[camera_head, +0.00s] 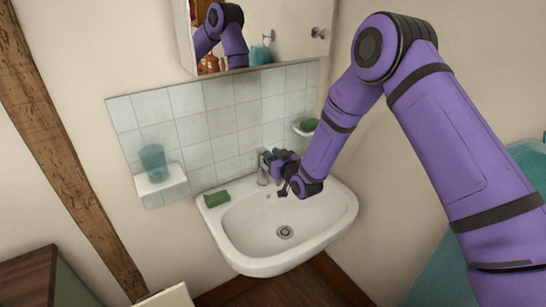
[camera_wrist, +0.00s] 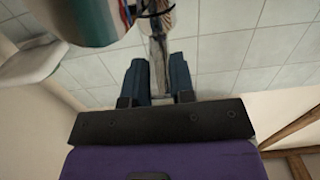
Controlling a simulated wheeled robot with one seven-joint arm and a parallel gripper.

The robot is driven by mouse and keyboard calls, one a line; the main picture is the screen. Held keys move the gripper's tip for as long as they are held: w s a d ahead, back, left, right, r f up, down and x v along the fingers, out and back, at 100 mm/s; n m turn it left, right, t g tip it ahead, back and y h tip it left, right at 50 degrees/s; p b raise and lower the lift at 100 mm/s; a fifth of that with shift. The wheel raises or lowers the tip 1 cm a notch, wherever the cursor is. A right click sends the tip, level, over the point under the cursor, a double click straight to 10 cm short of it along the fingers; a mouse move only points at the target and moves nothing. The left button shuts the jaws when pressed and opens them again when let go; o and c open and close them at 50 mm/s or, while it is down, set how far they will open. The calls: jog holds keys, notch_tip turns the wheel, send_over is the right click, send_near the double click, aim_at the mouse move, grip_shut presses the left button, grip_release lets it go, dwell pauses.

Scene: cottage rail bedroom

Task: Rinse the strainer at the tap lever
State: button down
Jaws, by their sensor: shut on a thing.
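The chrome tap (camera_head: 262,172) stands at the back of the white basin (camera_head: 335,215). My gripper (camera_head: 267,156) is at the top of the tap, coming from the right. In the wrist view, my gripper's two dark blue fingers (camera_wrist: 158,75) are shut on a narrow grey metal bar, which looks like the tap lever (camera_wrist: 157,50). A round metal strainer (camera_head: 285,232) sits in the drain at the basin's bottom, apart from my gripper. No separate hand-held strainer shows. I cannot see water running. My wrist partly hides the tap.
A green block (camera_head: 217,199) lies on the basin's left rim. A teal cup (camera_head: 153,160) stands on a white wall shelf (camera_head: 160,185). A soap dish with a green item (camera_head: 306,127) is on the right wall. A mirror cabinet (camera_head: 280,35) hangs above. The basin bowl is clear.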

jog(key=shift+w+r+g, duration=0.1)
jog(key=shift+r+g, duration=0.05)
jog(key=shift+g, duration=0.15)
jog(key=c, duration=1)
grip_release()
jog(key=shift+o, duration=0.2)
jog(key=v, duration=1)
jog(key=shift+s, duration=0.4)
jog(key=shift+d+r, duration=0.1)
jog(key=shift+d, duration=0.05)
